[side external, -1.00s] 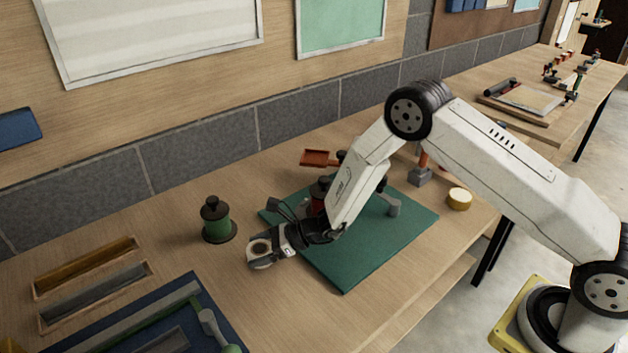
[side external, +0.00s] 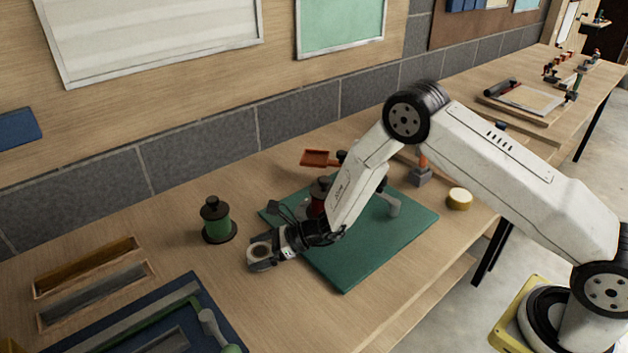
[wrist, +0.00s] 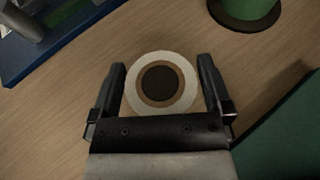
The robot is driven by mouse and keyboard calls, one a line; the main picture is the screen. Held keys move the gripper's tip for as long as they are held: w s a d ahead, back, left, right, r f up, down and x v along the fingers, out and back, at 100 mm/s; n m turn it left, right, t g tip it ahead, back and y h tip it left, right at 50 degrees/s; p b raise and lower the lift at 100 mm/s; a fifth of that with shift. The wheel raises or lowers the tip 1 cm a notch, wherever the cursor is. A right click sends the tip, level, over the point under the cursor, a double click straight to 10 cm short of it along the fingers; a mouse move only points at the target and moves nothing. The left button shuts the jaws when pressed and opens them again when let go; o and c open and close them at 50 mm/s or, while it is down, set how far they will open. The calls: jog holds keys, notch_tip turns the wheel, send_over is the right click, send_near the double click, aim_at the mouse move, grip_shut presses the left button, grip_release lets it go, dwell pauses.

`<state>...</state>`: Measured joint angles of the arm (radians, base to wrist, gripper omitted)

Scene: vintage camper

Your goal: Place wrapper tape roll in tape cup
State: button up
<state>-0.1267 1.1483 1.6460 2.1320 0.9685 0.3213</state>
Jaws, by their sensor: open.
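A tape roll (wrist: 135,84), a pale ring with a brown core and dark centre, lies flat on the wooden bench between the fingers of my gripper (wrist: 161,66). The gripper is open, with a finger on either side of the roll. A small gap shows on the right; on the left the finger is very close, and I cannot tell if it touches. In the side view my gripper (side external: 262,258) is low at the bench, left of the green mat.
A green spool-like object on a dark base (side external: 217,222) stands behind my gripper. The green mat (side external: 350,272) lies to its right, with tools at its back. A blue board (side external: 110,318) and long trays (side external: 92,264) are at the left. Bare bench lies in front.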

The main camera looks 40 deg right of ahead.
jog(key=v, duration=1.2)
dwell(0.5)
jog(key=shift+s+a+r+n+g, duration=0.15)
jog(key=shift+s+r+n+g, duration=0.05)
jog(key=shift+s+n+g, duration=0.1)
jog(key=s+r+n+g+h, duration=0.35)
jog(key=s+n+g, duration=0.25)
jog(key=s+n, duration=0.45)
jog(key=s+d+r+n+h, duration=0.3)
jog(key=d+n+h, duration=0.1)
jog(key=n, duration=0.3)
jog(key=s+d+r+n+t+h, duration=0.1)
jog(key=s+d+r+n+h, duration=0.2)
jog(key=d+n, duration=0.3)
jog(key=shift+s+d+r+n+t+h, duration=0.15)
jog(key=shift+s+r+n+t+h, duration=0.2)
jog(key=shift+s, duration=0.5)
